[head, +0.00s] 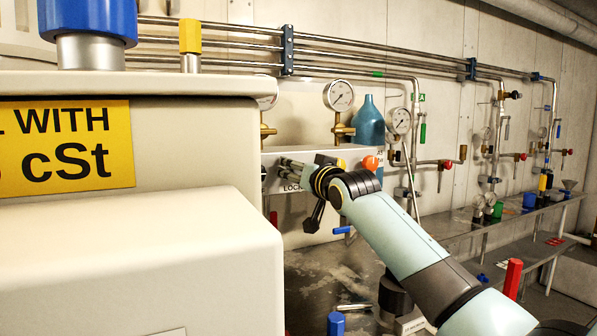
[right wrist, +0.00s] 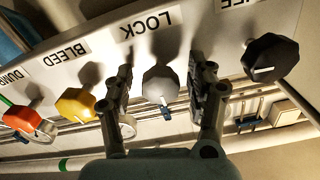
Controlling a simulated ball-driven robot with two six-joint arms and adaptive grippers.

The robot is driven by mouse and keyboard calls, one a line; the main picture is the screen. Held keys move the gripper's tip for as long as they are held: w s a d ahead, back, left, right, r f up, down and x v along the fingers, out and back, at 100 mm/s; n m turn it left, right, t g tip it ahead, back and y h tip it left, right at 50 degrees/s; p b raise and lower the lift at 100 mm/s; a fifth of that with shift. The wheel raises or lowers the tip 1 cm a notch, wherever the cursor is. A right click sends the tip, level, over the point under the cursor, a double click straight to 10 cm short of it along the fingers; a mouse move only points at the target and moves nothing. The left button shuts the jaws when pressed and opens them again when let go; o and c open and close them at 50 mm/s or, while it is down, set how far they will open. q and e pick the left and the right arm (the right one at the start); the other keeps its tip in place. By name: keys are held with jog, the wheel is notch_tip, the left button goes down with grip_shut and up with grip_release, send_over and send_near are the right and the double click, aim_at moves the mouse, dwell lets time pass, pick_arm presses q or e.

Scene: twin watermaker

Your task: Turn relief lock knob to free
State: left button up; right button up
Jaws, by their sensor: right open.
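The lock knob (right wrist: 160,85) is grey and faceted, with a light pointer line. It sits under the label LOCK (right wrist: 147,24), which appears upside down in the right wrist view. My right gripper (right wrist: 160,70) is open, with one finger on each side of the grey knob. I cannot tell whether either finger touches it. In the head view my right gripper (head: 300,172) is at the front of the pale panel (head: 270,158) and hides the grey knob. My left gripper is not in view.
A black knob (right wrist: 272,58) is right of the gripper in the wrist view. A yellow knob (right wrist: 75,104) and an orange-red knob (right wrist: 20,118) are on its left. A large cream housing (head: 150,260) fills the head view's left. Gauges (head: 338,96) stand above the panel.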

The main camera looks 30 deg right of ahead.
grip_shut()
dwell(0.4)
jog(key=n+p, duration=0.2)
jog(key=n, duration=0.1)
jog(key=shift+r+n, duration=0.15)
jog(key=shift+n, duration=0.15)
jog(key=n+p, duration=0.2)
jog(key=n, duration=0.2)
jog(key=shift+n, duration=0.3)
jog(key=n+p, duration=0.1)
jog(key=n, duration=0.3)
jog(key=shift+d+n, duration=0.1)
jog(key=shift+n, duration=0.2)
jog(key=n, duration=0.4)
jog(key=shift+n, duration=0.7)
